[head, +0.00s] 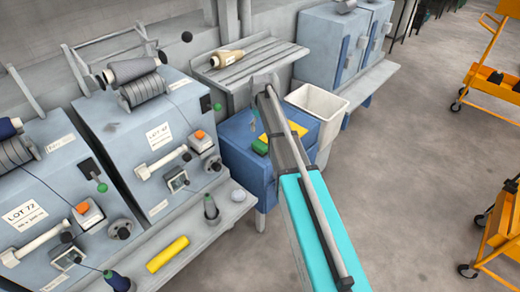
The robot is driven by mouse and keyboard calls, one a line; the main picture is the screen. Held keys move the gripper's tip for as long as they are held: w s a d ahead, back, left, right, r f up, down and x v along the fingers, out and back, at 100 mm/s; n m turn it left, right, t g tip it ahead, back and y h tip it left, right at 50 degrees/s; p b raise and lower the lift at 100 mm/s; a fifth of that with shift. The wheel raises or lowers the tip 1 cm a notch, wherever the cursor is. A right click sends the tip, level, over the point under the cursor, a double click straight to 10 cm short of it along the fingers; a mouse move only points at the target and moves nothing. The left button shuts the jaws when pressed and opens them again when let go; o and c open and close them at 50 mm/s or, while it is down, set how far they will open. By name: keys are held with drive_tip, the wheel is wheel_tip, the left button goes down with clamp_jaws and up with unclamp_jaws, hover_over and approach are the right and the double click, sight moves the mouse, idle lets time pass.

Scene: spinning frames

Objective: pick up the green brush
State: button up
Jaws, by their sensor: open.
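A small green block-like thing, which looks like the green brush (260,146), lies on the top of a blue cabinet (237,132). Its right end is close to my arm in the picture, and its bristles cannot be made out. My arm reaches up from the bottom over the cabinet. My gripper (254,121) is small in the view, hanging at the arm's far end, above the cabinet top and a little beyond the brush in the picture. It is open and apart from the brush, with nothing seen between its fingers.
A yellow cloth-like thing (298,129) lies on the cabinet, right of my arm. A whitish bin (317,101) stands behind it. Grey winding machines (150,140) and a shelf with a yellow cylinder (167,254) are at left. Orange trolleys (483,75) stand right; the floor between is clear.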

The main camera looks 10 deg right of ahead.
sight(260, 144)
drive_tip(key=shift+f+b, duration=4.2)
drive_tip(key=shift+f, duration=0.1)
drive_tip(key=shift+f, duration=0.1)
drive_tip(key=shift+f+b, duration=2.5)
drive_tip(key=shift+b, duration=0.1)
drive_tip(key=c, duration=1.3)
drive_tip(key=shift+r, duration=0.15)
